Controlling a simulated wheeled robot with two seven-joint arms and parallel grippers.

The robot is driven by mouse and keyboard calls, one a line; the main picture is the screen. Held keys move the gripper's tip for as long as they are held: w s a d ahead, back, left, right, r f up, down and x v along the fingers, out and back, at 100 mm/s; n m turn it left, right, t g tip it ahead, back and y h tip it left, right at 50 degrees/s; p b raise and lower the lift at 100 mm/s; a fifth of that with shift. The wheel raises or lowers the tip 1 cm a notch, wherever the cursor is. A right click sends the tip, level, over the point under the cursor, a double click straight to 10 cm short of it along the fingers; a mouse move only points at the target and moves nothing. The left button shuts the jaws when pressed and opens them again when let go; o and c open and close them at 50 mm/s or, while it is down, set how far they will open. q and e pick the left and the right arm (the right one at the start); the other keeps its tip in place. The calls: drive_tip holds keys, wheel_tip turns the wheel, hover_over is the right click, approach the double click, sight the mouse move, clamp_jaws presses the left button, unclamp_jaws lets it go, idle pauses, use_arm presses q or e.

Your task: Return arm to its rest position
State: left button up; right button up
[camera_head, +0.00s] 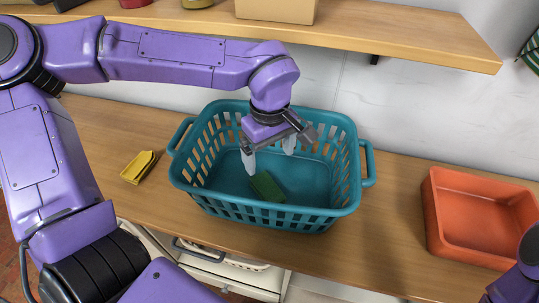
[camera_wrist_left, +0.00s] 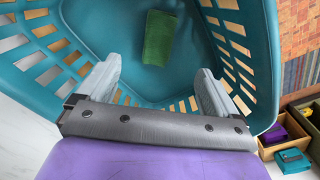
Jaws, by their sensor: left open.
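My left gripper (camera_head: 269,155) is open and empty above the inside of a teal laundry basket (camera_head: 348,193). Its two grey fingers are spread apart, and they also show in the left wrist view (camera_wrist_left: 155,88). The item also shows in the left wrist view (camera_wrist_left: 159,38). My left arm reaches in from the left, bent over the basket. Part of my right arm shows at the lower right edge, but its gripper is out of view.
The basket stands on a wooden counter (camera_head: 384,240). An orange tub (camera_head: 437,240) is at the right and a yellow item (camera_head: 138,167) at the left. A wooden shelf (camera_head: 410,39) with objects on it runs above and behind. Counter between basket and orange tub is clear.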

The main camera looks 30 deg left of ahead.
sight(270, 187)
use_arm(q)
wheel_tip(270, 187, down, 13)
drive_tip(key=shift+f+b, duration=0.1)
drive_tip(key=shift+b, duration=0.35)
drive_tip(key=shift+r, duration=0.55)
